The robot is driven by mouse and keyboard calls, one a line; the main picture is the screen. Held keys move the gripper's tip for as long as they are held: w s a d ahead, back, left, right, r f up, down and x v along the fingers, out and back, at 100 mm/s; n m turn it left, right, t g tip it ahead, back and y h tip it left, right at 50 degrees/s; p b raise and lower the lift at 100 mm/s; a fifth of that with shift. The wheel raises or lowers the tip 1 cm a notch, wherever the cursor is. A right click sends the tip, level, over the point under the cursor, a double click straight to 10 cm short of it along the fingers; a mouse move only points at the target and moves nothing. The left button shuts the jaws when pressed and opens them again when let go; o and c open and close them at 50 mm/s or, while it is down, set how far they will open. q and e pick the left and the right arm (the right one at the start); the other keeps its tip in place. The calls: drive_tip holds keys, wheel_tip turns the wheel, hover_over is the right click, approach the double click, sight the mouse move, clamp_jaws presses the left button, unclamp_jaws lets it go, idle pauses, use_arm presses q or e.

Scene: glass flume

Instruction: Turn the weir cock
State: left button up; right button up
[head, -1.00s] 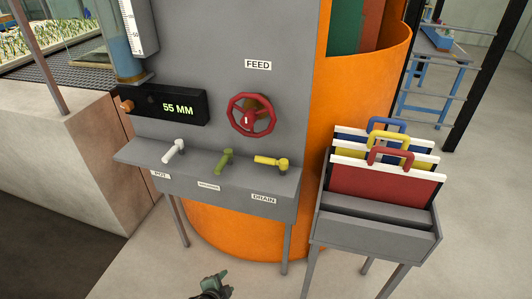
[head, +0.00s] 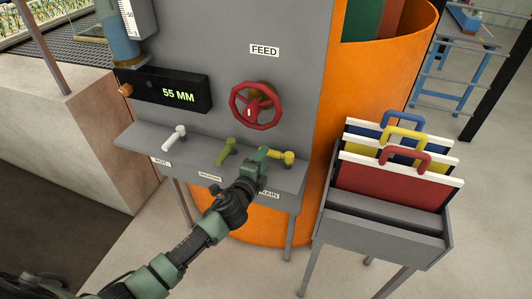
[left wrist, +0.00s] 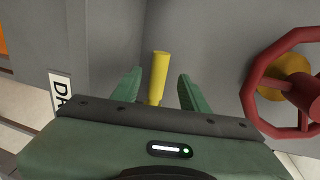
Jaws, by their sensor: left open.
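Three cocks stand on a grey shelf: a white one (head: 174,138) at left, an olive-green one (head: 226,151) in the middle and a yellow one (head: 284,156) at right. The label under the middle one is too small to read; the yellow one stands above the DRAIN label. My left gripper (head: 262,156) is at the yellow cock and partly covers its lever. In the left wrist view the yellow cock (left wrist: 158,78) shows between the open green fingers (left wrist: 157,88), with gaps on both sides. My right gripper is not in view.
A red FEED handwheel (head: 256,106) sits on the panel just above my left gripper. A display (head: 165,92) reads 55 MM. An orange tank (head: 375,95) stands behind, and a rack (head: 385,236) with coloured, handled boards is at right.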

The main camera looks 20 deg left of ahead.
use_arm(q)
drive_tip(key=w, duration=0.1)
drive_tip(key=w+f, duration=0.1)
drive_tip(key=w, duration=0.1)
drive_tip(key=shift+w, duration=0.3)
drive_tip(key=shift+s+r, duration=0.1)
drive_tip(key=shift+s, duration=0.05)
drive_tip(key=shift+c, duration=0.5)
clamp_jaws()
idle(0.6)
